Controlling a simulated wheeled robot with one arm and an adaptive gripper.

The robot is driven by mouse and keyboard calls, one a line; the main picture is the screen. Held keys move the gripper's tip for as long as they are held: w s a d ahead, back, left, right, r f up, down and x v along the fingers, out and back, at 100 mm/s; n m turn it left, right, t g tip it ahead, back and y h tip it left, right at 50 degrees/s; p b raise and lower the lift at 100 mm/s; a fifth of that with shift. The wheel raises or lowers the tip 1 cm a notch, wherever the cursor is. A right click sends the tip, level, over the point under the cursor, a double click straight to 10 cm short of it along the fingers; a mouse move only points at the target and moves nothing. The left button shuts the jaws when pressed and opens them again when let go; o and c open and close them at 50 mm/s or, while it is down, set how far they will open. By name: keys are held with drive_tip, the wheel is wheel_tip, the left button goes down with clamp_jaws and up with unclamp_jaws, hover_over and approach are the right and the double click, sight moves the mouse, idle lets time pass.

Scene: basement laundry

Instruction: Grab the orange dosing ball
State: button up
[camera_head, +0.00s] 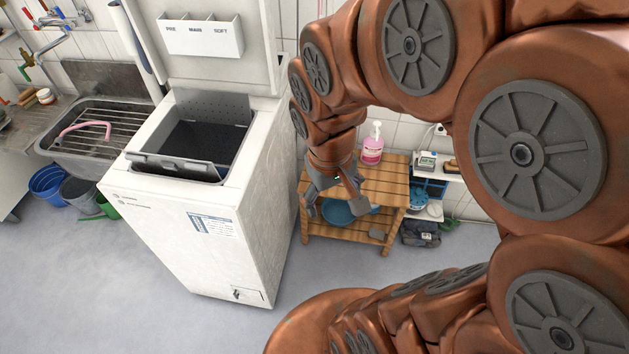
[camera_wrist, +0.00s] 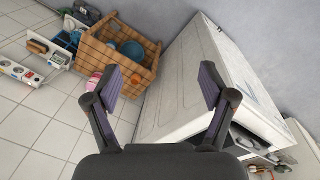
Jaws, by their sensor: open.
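My gripper (camera_head: 335,203) hangs in front of the wooden stand, to the right of the white washing machine, in the head view. In the wrist view its two fingers are spread wide with nothing between them, so my gripper (camera_wrist: 160,85) is open and empty. My arm covers much of the right side of the head view and hides part of the stand's top.
The open top-loading washer (camera_head: 215,225) stands left of the wooden stand (camera_head: 387,172). The stand bears a pink pump bottle (camera_head: 372,150) on top and a blue basin (camera_head: 338,213) below. A metal sink (camera_head: 90,140) is at left. The front floor is clear.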

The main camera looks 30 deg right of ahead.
drive_tip(key=w+d+f+t+b, duration=0.4)
drive_tip(key=w+d+f+b, duration=0.4)
drive_tip(key=w+f, duration=0.5)
drive_tip(key=w+d+f+t+b, duration=0.4)
drive_tip(key=w+d+f+b, duration=0.3)
drive_tip(key=w+d+f, duration=0.65)
drive_tip(key=w+d+f+t+y+b, duration=0.1)
drive_tip(key=f+t+b, duration=0.1)
drive_tip(key=f+b, duration=0.2)
drive_tip(key=w+d+f+t+y+b, duration=0.1)
drive_tip(key=f+b, duration=0.3)
drive_tip(key=f, duration=0.5)
drive_tip(key=w+d+f+t+y+b, duration=0.1)
drive_tip(key=w+f+t+y+b, duration=0.1)
drive_tip(key=f, duration=0.4)
drive_tip(key=shift+w+f+t+b, duration=0.15)
drive_tip(key=shift+w+t+b, duration=0.6)
drive_tip(key=shift+b, duration=0.25)
drive_tip(key=shift+s+f+m+t, duration=0.25)
drive_tip(key=shift+m, duration=0.05)
drive_tip(key=shift+b+x, duration=0.55)
drive_tip(key=shift+x, duration=0.85)
drive_tip(key=b+x, duration=0.1)
drive_tip(key=x, duration=0.2)
drive_tip(key=shift+w+a+f, duration=0.15)
drive_tip(key=shift+b+x, duration=0.35)
drive_tip(key=shift+x, duration=0.4)
drive_tip(key=shift+c, duration=0.2)
